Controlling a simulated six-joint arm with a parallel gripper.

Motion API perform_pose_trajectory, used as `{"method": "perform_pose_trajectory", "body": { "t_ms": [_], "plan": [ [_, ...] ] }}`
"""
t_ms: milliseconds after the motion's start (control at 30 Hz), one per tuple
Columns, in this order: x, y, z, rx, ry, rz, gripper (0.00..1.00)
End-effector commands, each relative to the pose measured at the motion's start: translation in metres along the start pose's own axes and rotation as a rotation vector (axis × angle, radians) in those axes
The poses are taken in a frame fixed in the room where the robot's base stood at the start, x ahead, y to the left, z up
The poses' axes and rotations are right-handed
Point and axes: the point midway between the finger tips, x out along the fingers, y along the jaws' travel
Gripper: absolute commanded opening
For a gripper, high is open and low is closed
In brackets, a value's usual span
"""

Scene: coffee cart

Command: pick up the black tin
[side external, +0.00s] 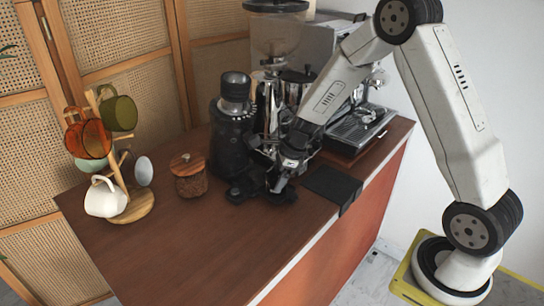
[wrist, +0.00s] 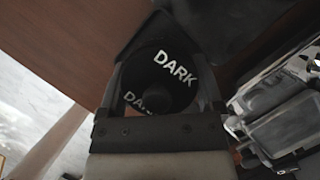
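In the wrist view the black tin (wrist: 160,75) shows white DARK lettering in two places, the lower one partly cut off by my gripper. It lies between the two fingers of my gripper (wrist: 160,92), one on each side. The fingers are spread about as wide as the tin; whether they touch it is too dark to tell. In the side view my gripper (side external: 278,183) points down, low over the counter in front of the coffee machines. The tin is hard to tell apart there from the dark gripper and machine parts.
A black grinder (side external: 233,125) stands close left of my gripper. An espresso machine (side external: 360,125) is behind to the right. A dark mat (side external: 332,184) lies at the counter's right edge. The front counter (side external: 200,250) is clear.

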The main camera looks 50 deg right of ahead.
Motion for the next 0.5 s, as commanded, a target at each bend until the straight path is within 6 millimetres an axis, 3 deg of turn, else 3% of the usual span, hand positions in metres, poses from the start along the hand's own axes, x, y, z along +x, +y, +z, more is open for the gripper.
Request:
{"method": "perform_pose_trajectory", "body": {
  "t_ms": [500],
  "plan": [
    [-0.0079,-0.0005,0.0038,-0.001,-0.002,-0.001,0.16]
  ]
}}
